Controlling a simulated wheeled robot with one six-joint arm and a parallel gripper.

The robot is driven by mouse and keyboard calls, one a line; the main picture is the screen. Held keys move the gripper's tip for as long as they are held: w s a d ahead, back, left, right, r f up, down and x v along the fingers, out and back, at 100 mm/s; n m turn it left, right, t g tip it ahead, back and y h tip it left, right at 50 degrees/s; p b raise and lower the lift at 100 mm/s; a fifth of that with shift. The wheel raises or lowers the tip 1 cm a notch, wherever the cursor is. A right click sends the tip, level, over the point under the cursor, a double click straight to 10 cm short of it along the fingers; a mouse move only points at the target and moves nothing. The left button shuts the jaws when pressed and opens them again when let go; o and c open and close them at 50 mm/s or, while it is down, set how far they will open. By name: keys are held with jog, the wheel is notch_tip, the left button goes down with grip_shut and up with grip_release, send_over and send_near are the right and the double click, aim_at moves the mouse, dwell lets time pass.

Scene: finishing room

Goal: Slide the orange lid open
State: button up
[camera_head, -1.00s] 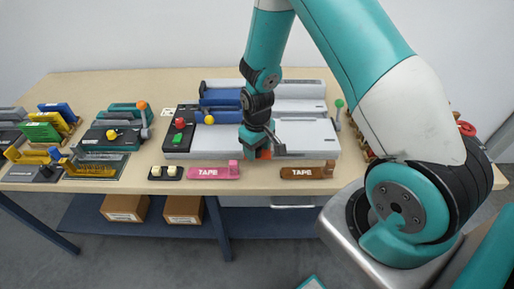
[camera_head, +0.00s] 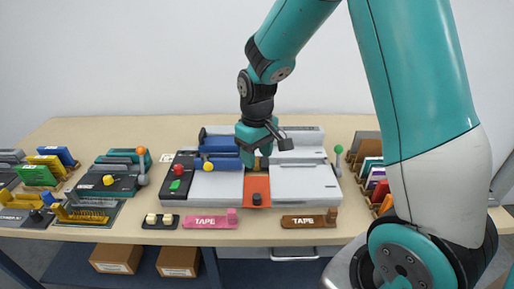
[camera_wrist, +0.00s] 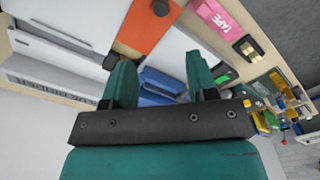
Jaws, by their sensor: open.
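The orange lid (camera_head: 257,186) lies on the grey and white machine (camera_head: 305,183), towards its front edge, with a black knob (camera_head: 257,199) near its front end. A small brown patch shows just behind the lid; my gripper partly covers it. In the wrist view the lid (camera_wrist: 142,27) and its knob (camera_wrist: 160,7) are at the top. My gripper (camera_head: 257,158) is above the machine behind the lid, apart from the knob. In the wrist view its teal fingers (camera_wrist: 160,68) are spread, with nothing held between them.
A red button (camera_head: 178,169) and green switch are on the machine's left panel. A green-knobbed lever (camera_head: 338,152) stands at its right. Pink (camera_head: 208,222) and brown (camera_head: 306,221) tape dispensers lie in front. Coloured folders (camera_head: 372,180) stand right.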

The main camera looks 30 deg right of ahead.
jog(key=shift+r, duration=1.25)
